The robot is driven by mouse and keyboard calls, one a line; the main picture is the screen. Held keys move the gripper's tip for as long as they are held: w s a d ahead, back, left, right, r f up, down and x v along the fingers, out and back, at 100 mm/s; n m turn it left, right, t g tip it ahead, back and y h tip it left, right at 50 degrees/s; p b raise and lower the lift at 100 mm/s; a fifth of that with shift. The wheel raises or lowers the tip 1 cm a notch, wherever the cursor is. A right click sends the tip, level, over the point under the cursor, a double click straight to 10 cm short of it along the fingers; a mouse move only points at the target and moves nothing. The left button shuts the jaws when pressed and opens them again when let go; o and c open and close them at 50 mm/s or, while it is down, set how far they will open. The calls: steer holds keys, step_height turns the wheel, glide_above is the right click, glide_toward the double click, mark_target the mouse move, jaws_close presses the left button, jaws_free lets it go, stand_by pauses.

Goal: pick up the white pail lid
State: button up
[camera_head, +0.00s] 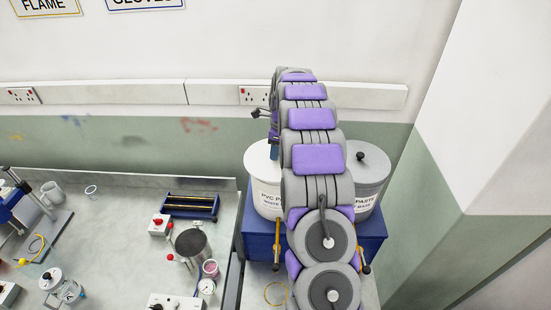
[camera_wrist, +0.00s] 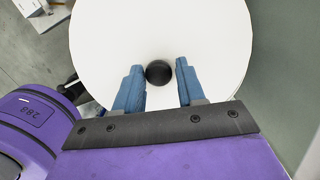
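The white pail lid (camera_wrist: 110,40) fills most of the wrist view as a white disc with a round black knob (camera_wrist: 158,72) near its middle. My gripper (camera_wrist: 159,66) is open, with its two blue fingers over the lid. The knob shows between the fingertips, with small gaps on both sides; I cannot tell whether the fingers are down at its height. In the head view the white pail (camera_head: 266,199) stands left of my arm, its lid on top and partly hidden by the arm. There my gripper is mostly hidden.
A grey-lidded pail (camera_head: 371,170) with a black knob stands right of my arm. Both pails are on a blue stand (camera_head: 262,239). A cluttered bench (camera_head: 120,215) lies to the left, with a dark can (camera_head: 192,245). The wall is close behind.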

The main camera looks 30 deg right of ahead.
jaws_close()
stand_by(0.3)
steer(key=shift+r+b, duration=0.5)
steer(key=shift+r, duration=1.3)
steer(key=s+a+r+b, duration=0.1)
steer(key=s+a, duration=0.2)
steer(key=s, duration=0.4)
steer(key=s+a+r+b, duration=0.1)
steer(key=s+a+b, duration=0.1)
steer(key=s+a, duration=0.35)
steer(key=w+d+r+p, duration=0.1)
steer(key=w+d+p, duration=0.6)
steer(key=w+d, duration=0.3)
steer(key=shift+w, duration=0.95)
